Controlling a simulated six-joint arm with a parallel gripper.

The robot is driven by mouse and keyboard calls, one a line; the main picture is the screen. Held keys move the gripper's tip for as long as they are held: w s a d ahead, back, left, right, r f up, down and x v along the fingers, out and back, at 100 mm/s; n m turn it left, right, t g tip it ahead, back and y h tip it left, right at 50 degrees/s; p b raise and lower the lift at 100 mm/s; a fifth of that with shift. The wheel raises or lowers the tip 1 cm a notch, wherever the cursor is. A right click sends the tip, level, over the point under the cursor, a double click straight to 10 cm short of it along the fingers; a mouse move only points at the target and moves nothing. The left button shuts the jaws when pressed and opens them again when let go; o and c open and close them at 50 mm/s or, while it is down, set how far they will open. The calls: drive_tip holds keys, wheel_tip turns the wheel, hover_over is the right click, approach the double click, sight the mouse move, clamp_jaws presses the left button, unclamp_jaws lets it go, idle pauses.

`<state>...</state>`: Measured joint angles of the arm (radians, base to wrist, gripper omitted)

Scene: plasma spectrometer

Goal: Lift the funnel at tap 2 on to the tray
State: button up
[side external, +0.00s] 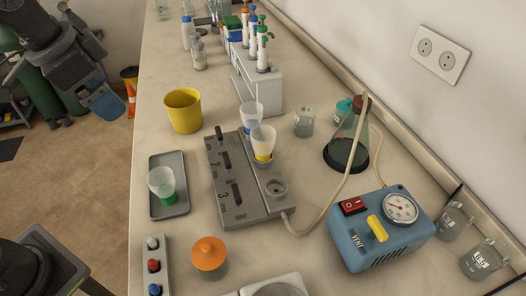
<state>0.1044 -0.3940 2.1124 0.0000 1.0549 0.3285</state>
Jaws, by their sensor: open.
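The grey manifold (228,190) stands mid-bench with black tap handles and the numbers 2 and 3 legible. The funnel at tap 2 (263,136) is a clear cup with a yellow lower part, upright in the middle seat. Another clear funnel (251,111) stands behind it, partly overlapped. The front seat (276,187) by tap 3 is empty. The grey tray (170,212) lies left of the manifold and holds a funnel with a green lower part (163,184). My gripper (108,104) is open at the upper left, beyond the bench edge, far from the funnels.
A yellow cup (183,111) stands behind the tray. A pipette rack (257,82), a conical flask (348,142) with a hose and a blue vacuum pump (380,229) stand behind and right. An orange-lidded jar (209,257) is in front.

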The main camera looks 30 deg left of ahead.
drive_tip(key=w+d+r+m+g, duration=0.1)
drive_tip(key=w+d+r+m, duration=0.1)
drive_tip(key=w+d+m, duration=0.3)
drive_tip(key=m+g, duration=0.3)
drive_tip(key=m, duration=0.7)
hover_over(265, 142)
drive_tip(key=w+a, duration=0.1)
drive_tip(key=w, duration=0.1)
wheel_tip(265, 142, down, 8)
wheel_tip(265, 142, down, 13)
drive_tip(key=shift+f, duration=0.1)
drive_tip(key=c, duration=1)
